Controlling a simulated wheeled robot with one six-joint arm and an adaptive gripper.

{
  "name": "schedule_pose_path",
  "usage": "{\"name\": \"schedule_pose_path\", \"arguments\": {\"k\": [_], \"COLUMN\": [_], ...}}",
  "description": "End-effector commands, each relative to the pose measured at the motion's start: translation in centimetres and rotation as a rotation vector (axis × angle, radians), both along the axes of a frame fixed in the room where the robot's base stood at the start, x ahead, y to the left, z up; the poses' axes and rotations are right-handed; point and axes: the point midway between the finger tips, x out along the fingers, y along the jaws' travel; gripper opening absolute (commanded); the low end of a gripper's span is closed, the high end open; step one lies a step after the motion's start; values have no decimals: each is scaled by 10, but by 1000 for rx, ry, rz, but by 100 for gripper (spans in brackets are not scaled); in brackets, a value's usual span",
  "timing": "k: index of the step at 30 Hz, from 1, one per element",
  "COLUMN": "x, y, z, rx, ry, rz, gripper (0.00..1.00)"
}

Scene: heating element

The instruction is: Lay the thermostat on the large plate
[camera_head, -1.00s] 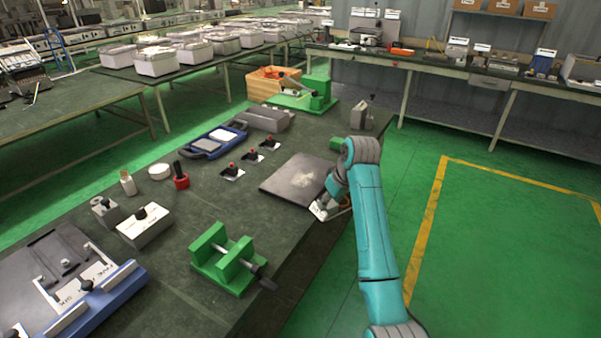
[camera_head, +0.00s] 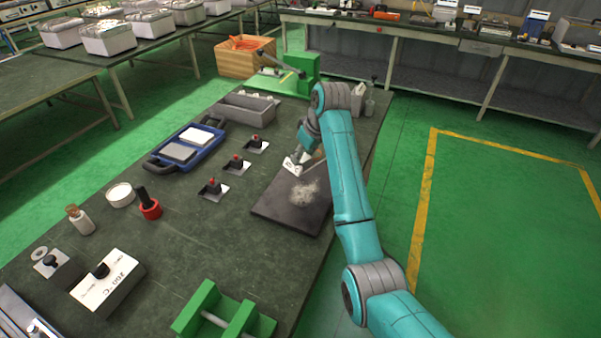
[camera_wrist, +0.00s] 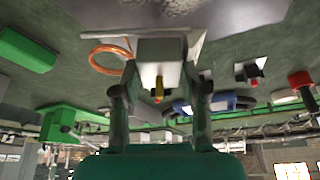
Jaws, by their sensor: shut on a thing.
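The large plate (camera_head: 277,210) is a dark, flat square slab with a pale smudge, lying near the right edge of the green-topped bench. My gripper (camera_head: 298,153) is above the plate's far part. In the wrist view my gripper (camera_wrist: 160,92) is shut on the thermostat (camera_wrist: 160,50), a pale grey box with a yellow-tipped stem and a copper-coloured loop (camera_wrist: 108,60) beside it. In the head view the thermostat (camera_head: 291,167) shows as a small white piece, partly hidden by my gripper. I cannot tell whether it touches the plate.
A blue-framed case (camera_head: 186,148), a grey tray (camera_head: 247,107) and a green press (camera_head: 292,70) are farther back. A green clamp (camera_head: 222,315) stands in front.

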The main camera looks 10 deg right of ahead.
Motion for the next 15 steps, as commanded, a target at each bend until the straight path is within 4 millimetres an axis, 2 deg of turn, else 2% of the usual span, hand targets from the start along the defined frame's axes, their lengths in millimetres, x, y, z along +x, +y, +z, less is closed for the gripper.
{"name": "schedule_pose_path", "arguments": {"k": [3, 10, 15], "x": [0, 0, 0], "y": [0, 0, 0], "z": [-18, -34, -56], "rx": [0, 0, 0], "ry": [0, -1, 0], "rz": [1, 1, 0], "gripper": [0, 0, 0]}}
